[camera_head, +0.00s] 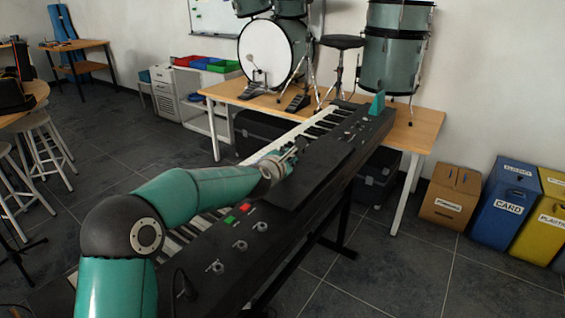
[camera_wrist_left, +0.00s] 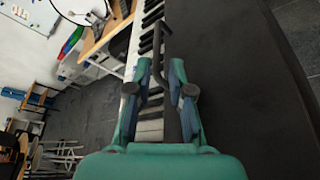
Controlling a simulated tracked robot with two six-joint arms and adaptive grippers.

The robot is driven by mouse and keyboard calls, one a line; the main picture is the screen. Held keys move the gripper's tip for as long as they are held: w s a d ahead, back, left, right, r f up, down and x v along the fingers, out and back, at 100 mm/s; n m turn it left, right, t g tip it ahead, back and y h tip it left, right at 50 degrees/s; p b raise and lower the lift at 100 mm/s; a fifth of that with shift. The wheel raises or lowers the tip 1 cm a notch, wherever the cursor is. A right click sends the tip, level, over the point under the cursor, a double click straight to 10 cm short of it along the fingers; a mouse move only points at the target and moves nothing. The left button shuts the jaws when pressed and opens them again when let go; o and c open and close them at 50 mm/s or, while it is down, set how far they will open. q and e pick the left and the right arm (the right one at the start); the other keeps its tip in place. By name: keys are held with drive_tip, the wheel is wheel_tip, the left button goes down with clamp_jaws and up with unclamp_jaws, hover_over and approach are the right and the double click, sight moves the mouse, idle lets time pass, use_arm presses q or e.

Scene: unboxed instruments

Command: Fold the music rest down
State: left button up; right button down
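The music rest (camera_head: 312,172) is a dark flat panel along the middle of the black keyboard (camera_head: 225,268). In the head view its tilt is hard to judge. In the left wrist view a broad dark surface, seemingly the rest (camera_wrist_left: 235,80), fills the right side. A dark hooked bar (camera_wrist_left: 160,45) stands beside it, over the white keys. My left gripper (camera_head: 292,154) is over the keys at the rest's edge. In the left wrist view its fingers (camera_wrist_left: 161,68) are apart, either side of the bar, with keys showing in the gap. My right gripper is not in view.
A red button (camera_head: 246,208), a green button (camera_head: 230,219) and several knobs sit on the keyboard's near panel. A teal wedge (camera_head: 377,103) stands at its far end. A wooden table (camera_head: 425,126) with drums is behind. Bins (camera_head: 503,205) stand at right; stools (camera_head: 48,150) at left.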

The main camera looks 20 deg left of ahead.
use_arm(q)
drive_tip(key=shift+v, duration=2.3)
